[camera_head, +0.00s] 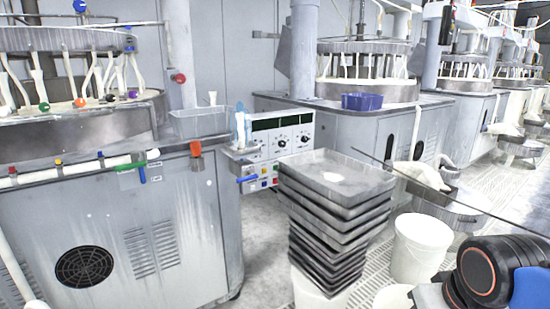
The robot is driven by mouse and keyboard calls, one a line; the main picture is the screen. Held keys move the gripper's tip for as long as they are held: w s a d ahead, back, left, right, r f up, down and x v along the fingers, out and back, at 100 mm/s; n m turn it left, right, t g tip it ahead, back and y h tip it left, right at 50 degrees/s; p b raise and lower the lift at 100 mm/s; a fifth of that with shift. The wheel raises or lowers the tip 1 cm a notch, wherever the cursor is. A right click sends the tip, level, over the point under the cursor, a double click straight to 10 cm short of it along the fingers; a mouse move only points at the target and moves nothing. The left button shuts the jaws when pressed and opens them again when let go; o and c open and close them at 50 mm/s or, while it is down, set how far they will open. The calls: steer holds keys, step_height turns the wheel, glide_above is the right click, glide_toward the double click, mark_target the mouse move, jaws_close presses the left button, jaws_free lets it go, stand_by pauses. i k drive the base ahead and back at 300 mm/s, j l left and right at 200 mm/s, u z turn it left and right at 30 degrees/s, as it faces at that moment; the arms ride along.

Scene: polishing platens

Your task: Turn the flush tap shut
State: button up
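I cannot tell for sure which fitting is the flush tap. A green tap handle (130,167) lies along the white pipe on the front of the left machine, with a blue lever (142,175) just below it. An orange-red handle (195,149) stands at that machine's right corner. Another blue handle (246,179) sticks out by the control panel. They are too small to tell open from shut. Part of my own arm shows at the lower right, far from these handles. My gripper's fingers are not in view.
A tall stack of grey trays (335,182) stands in front of the control panel (282,137). White buckets (418,247) stand right of it. The left polishing machine (130,240) fills the left side. A thin dark rod crosses the right side. Some pale floor shows between machine and stack.

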mark_target(252, 176)
steer(key=i+j, duration=0.2)
steer(key=j, duration=0.2)
steer(key=i+j+u, duration=0.1)
steer(key=j, duration=0.35)
steer(key=i+j, duration=0.35)
steer(key=l+u, duration=0.5)
steer(key=k+l+u, duration=0.1)
steer(key=l+u, duration=0.2)
steer(key=u, duration=0.15)
